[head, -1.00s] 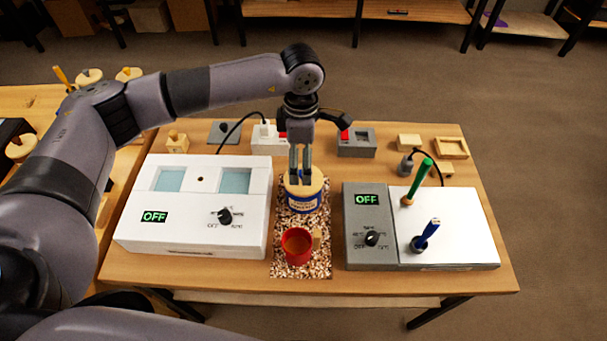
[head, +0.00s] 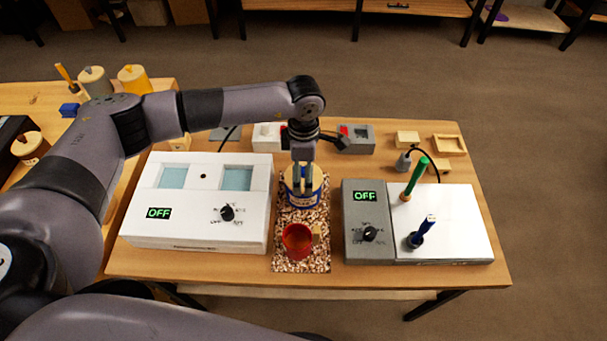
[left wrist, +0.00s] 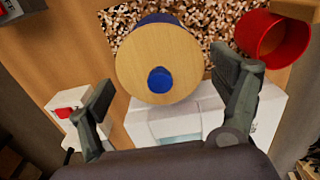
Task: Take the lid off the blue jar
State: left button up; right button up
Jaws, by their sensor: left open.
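The blue jar (head: 303,201) stands on the speckled mat (head: 301,262), with a pale label on its front. Its round wooden lid (left wrist: 182,50) sits on top and has a blue knob (left wrist: 160,80) in the middle; in the left wrist view a little blue of the jar shows past the lid's edge. My left gripper (head: 303,190) points down over the lid. In the left wrist view its fingers (left wrist: 165,82) are spread wide with the knob between them, apart from it. I cannot tell the exact height of the fingertips over the lid. My right gripper is out of view.
A red mug (head: 298,240) stands in front of the jar. A white box (head: 195,235) reading OFF is on the left, and a grey and white unit (head: 450,240) with green and blue handled tools on the right. Other lidded jars (head: 133,80) stand on the left table.

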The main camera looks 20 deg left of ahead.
pick_arm(q)
jog(key=shift+s, duration=0.2)
jog(key=c, duration=1.6)
grip_shut()
jog(key=shift+f, duration=0.1)
